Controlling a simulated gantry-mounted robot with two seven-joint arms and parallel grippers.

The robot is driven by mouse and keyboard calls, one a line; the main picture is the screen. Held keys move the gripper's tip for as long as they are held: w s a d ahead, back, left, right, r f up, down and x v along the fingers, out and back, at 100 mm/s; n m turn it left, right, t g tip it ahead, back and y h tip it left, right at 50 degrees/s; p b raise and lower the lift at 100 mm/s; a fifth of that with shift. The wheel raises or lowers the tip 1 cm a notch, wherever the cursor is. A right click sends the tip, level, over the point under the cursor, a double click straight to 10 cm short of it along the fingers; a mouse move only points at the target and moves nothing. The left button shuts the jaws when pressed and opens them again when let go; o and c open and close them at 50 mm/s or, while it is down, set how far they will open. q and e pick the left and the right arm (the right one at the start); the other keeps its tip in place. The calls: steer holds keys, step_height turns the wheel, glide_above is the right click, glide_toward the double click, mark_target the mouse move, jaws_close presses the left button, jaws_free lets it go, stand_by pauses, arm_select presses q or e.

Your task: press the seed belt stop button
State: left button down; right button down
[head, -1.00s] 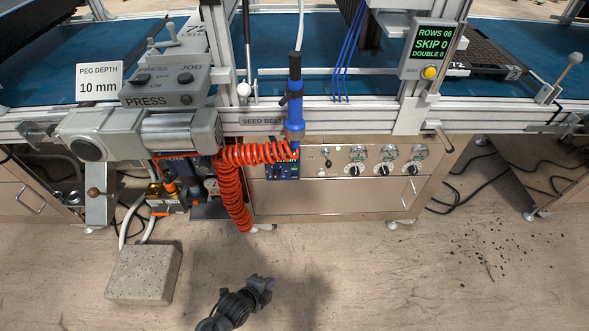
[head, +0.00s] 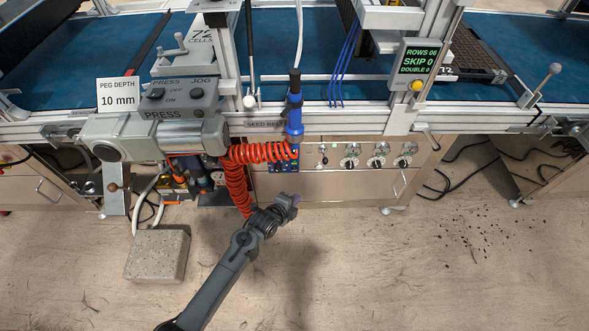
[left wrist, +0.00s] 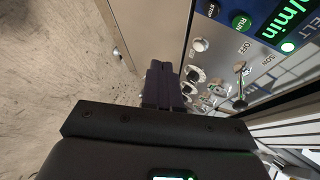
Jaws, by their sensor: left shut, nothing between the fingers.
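The seed belt control panel (head: 284,163) is a small blue plate on the cabinet front below the "SEED BELT" label (head: 264,124), partly hidden by a blue handle. My left gripper (head: 289,202) is shut and empty, in front of and below the panel. Its fingers also show in the left wrist view (left wrist: 162,86), apart from the buttons. My right gripper is not in view.
A coiled orange hose (head: 236,180) hangs just left of the panel, with the blue handle (head: 295,115) above it. Several knobs (head: 350,155) line the cabinet to the right. A grey block (head: 157,255) lies on the floor at left. Floor in front is free.

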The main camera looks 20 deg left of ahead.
mark_target(294, 170)
arm_select(q)
steer(key=shift+s, duration=0.1)
steer(key=w+a+b, duration=0.3)
steer(key=w+b, duration=0.4)
steer(key=w, duration=0.1)
steer(key=shift+w+a, duration=0.15)
steer(key=shift+a, duration=0.05)
stand_by(0.3)
stand_by(1.1)
stand_by(0.8)
steer(key=shift+w, duration=0.15)
